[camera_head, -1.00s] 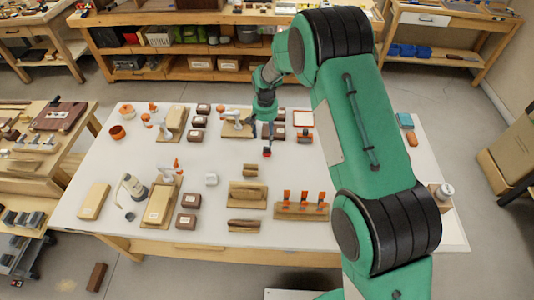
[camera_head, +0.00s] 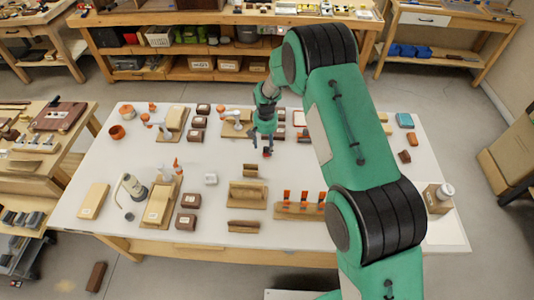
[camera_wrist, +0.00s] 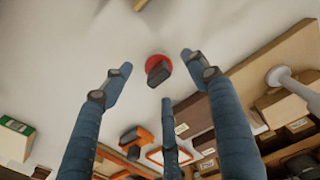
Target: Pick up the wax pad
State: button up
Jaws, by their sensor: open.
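A small red round piece with a dark block on top, which looks like the wax pad (camera_wrist: 158,68), lies on the pale tabletop in the wrist view. In the head view the same red piece (camera_head: 267,153) shows just below my fingertips. My gripper (camera_head: 264,146) points down over the table's middle. In the wrist view my gripper (camera_wrist: 159,76) has its fingers spread around the red piece, with bare table visible between. Nothing is held. The exact height of the fingers above the piece cannot be told.
A wooden block on a board (camera_head: 247,193) and a rack with orange-topped tools (camera_head: 298,207) stand nearer the front. Small dark boxes (camera_head: 198,122) and wooden boards stand behind and left. A teal box (camera_head: 404,120) lies at the right. Table around the red piece is bare.

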aim_at(267, 153)
jog(key=shift+w+d+f, duration=0.1)
jog(key=shift+d+f, duration=0.05)
jog(key=shift+f, duration=1.15)
jog(key=shift+w+d+f, duration=0.1)
jog(key=shift+d+f, duration=0.05)
jog(key=shift+f, duration=1.15)
jog(key=c, duration=1.3)
